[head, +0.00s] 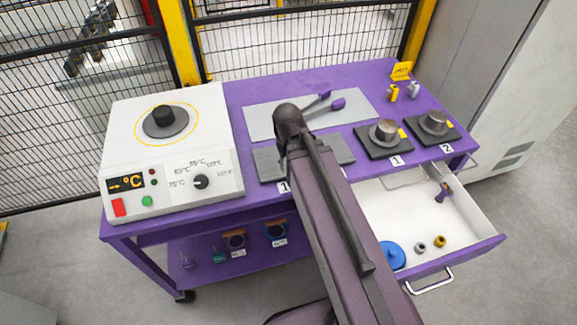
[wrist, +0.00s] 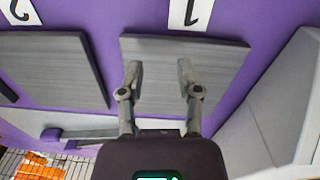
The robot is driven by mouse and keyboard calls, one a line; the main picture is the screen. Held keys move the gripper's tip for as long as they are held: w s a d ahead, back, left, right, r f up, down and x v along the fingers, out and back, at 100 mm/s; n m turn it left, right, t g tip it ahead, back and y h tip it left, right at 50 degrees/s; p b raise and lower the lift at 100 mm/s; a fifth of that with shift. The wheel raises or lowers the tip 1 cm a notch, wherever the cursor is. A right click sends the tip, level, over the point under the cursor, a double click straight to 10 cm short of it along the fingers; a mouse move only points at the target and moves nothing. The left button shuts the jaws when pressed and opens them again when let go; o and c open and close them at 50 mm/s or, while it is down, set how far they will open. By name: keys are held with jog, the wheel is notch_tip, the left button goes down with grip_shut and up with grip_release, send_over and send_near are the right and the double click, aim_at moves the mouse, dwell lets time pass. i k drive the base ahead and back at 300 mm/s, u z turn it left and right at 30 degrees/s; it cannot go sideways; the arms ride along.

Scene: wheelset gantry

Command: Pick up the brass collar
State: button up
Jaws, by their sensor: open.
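A small brass-coloured ring, which looks like the brass collar (head: 439,241), sits in the open drawer near its front in the head view. A grey ring (head: 421,247) of similar size sits just left of it. My gripper (wrist: 158,66) is open and empty in the wrist view, above a grey plate (wrist: 218,62) beside the label 1. In the head view my arm hides the gripper, which is over the tabletop, away from the drawer. The collar does not show in the wrist view.
The white drawer (head: 385,212) also holds a blue disc (head: 391,256) and a purple-and-brass piece (head: 444,192). A heater box (head: 170,150) stands at the left of the purple table. Dark stands (head: 383,148) with metal cylinders are at the right. A mesh fence (head: 290,35) runs behind.

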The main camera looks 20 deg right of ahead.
aim_at(442, 240)
jog(key=u, duration=1.15)
jog(key=k, duration=0.1)
jog(key=z, duration=3.2)
jog(key=k, duration=0.55)
jog(key=u, duration=0.1)
jog(key=i, duration=0.45)
